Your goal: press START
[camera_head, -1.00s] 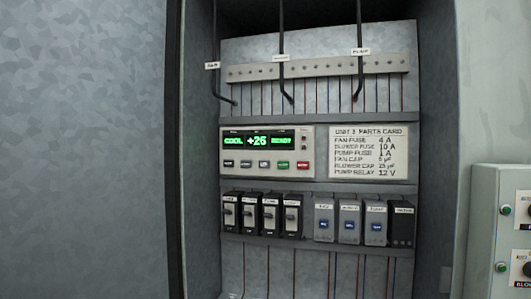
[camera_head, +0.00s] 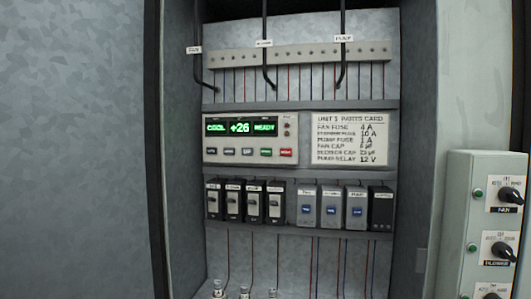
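The control panel (camera_head: 250,160) is a pale unit on the cabinet's backplate, left of centre. Its dark display (camera_head: 240,127) shows green text reading COOL, +26 and READY. Below the display is a row of small buttons: several dark ones (camera_head: 229,151) on the left, a green button (camera_head: 266,152) and a red button (camera_head: 287,152) at the right end. The button labels are too small to read, so I cannot tell for certain which says START. Neither of my grippers is in view.
A parts card (camera_head: 350,140) sits right of the panel. Breakers (camera_head: 243,202) and relay blocks (camera_head: 345,208) line the rail below. A switch box (camera_head: 456,225) with knobs stands outside at right. The open door (camera_head: 75,150) fills the left. Small capped parts (camera_head: 245,292) show at the bottom.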

